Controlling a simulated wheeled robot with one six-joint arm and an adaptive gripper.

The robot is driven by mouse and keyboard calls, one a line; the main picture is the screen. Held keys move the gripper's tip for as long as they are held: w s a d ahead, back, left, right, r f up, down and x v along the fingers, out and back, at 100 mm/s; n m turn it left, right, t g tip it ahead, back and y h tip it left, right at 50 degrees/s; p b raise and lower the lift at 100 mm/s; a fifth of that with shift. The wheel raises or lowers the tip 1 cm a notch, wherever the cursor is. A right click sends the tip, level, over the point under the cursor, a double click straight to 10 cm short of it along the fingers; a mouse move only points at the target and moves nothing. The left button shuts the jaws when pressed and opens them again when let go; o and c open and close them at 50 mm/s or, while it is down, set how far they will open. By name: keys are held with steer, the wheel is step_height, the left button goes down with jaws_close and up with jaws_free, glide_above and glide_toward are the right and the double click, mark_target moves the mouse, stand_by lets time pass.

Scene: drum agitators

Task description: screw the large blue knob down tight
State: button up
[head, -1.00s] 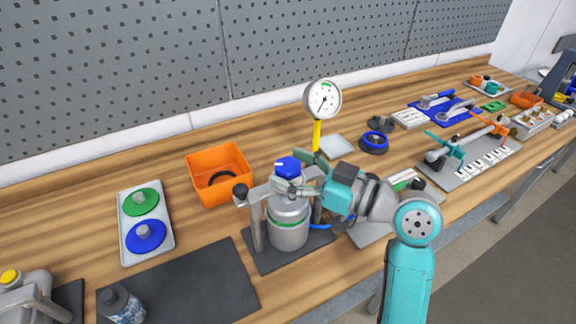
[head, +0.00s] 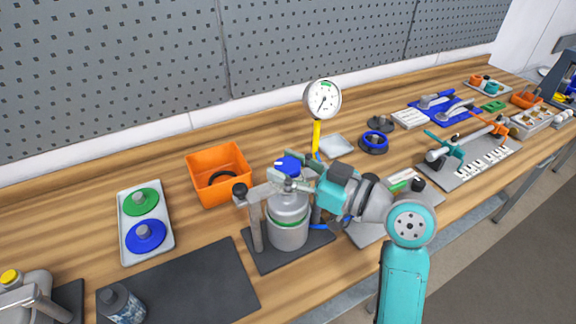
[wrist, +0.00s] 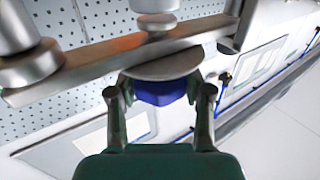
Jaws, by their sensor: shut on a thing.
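The large blue knob (head: 287,162) sits above the crossbar (head: 262,190) of a clamp frame over a grey metal vessel (head: 289,222) with a green band. My gripper (head: 292,170) reaches it from the right, with a finger on either side. In the wrist view the blue knob (wrist: 160,92) shows between the two fingertips (wrist: 161,98), beside a round metal disc (wrist: 163,66) and the bar. The gripper is shut on the knob. My fingers hide part of the knob in the head view.
A pressure gauge (head: 322,99) on a yellow stem stands just behind the knob. An orange bin (head: 218,160) is to the left, beside a tray (head: 130,254) with green and blue discs. A grey plate (head: 372,233) lies under my wrist. A dark mat (head: 195,285) is clear on its right.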

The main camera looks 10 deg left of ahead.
steer(key=shift+s+t, duration=0.1)
steer(key=shift+t, duration=0.2)
steer(key=m+t+h, duration=0.2)
steer(key=m+t, duration=0.1)
steer(key=shift+a+h, duration=0.1)
steer(key=shift+h, duration=0.2)
steer(key=m+t+h, duration=0.4)
steer(key=h, duration=0.1)
steer(key=shift+t, duration=0.3)
steer(key=m+t+h, duration=0.1)
steer(key=m+h, duration=0.2)
steer(key=h, duration=0.1)
steer(key=shift+t+h, duration=0.4)
steer(key=shift+r+m+h, duration=0.1)
steer(key=shift+m+h, duration=1.5)
steer(key=shift+h, duration=0.9)
steer(key=o, duration=1.2)
